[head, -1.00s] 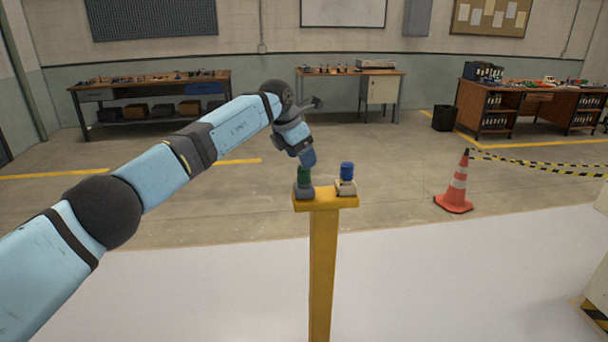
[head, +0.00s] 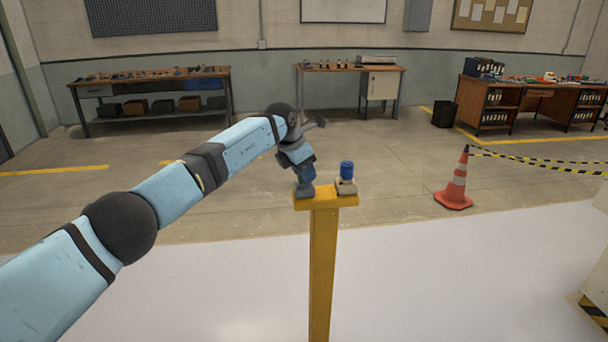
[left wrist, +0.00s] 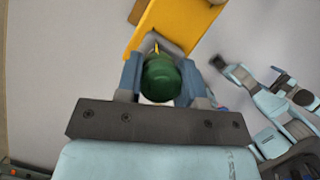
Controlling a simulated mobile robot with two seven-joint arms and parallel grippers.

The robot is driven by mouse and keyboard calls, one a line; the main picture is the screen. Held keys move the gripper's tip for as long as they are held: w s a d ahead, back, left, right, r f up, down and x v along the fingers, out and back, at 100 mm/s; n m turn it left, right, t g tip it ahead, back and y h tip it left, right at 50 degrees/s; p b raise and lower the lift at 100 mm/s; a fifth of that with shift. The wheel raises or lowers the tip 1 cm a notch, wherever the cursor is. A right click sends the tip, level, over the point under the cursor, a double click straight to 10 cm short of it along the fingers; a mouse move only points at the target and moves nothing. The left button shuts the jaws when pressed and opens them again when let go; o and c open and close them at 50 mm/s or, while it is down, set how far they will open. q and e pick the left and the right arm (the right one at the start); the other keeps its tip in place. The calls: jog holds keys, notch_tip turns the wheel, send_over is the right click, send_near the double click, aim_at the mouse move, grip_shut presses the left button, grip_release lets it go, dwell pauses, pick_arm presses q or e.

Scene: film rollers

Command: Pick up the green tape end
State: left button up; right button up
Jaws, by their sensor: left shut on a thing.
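The green tape end (left wrist: 160,78) shows in the left wrist view as a dark green rounded top between the two fingers of my left gripper (left wrist: 160,85). The left gripper is shut on it. In the head view my left gripper (head: 305,178) is down at the left of the post top and hides most of the green piece. A grey base (head: 304,190) stands under it on the yellow post (head: 322,260). My right gripper is not in the head view.
A blue roll end (head: 347,170) on a pale base stands close to the right on the same post top. An orange cone (head: 457,185) with striped tape is further right. Workbenches (head: 150,90) line the back wall. Floor around the post is clear.

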pick_arm(q)
jog(key=shift+r, duration=0.55)
notch_tip(320, 180, up, 19)
jog(key=b, duration=0.1)
jog(key=shift+f, duration=0.15)
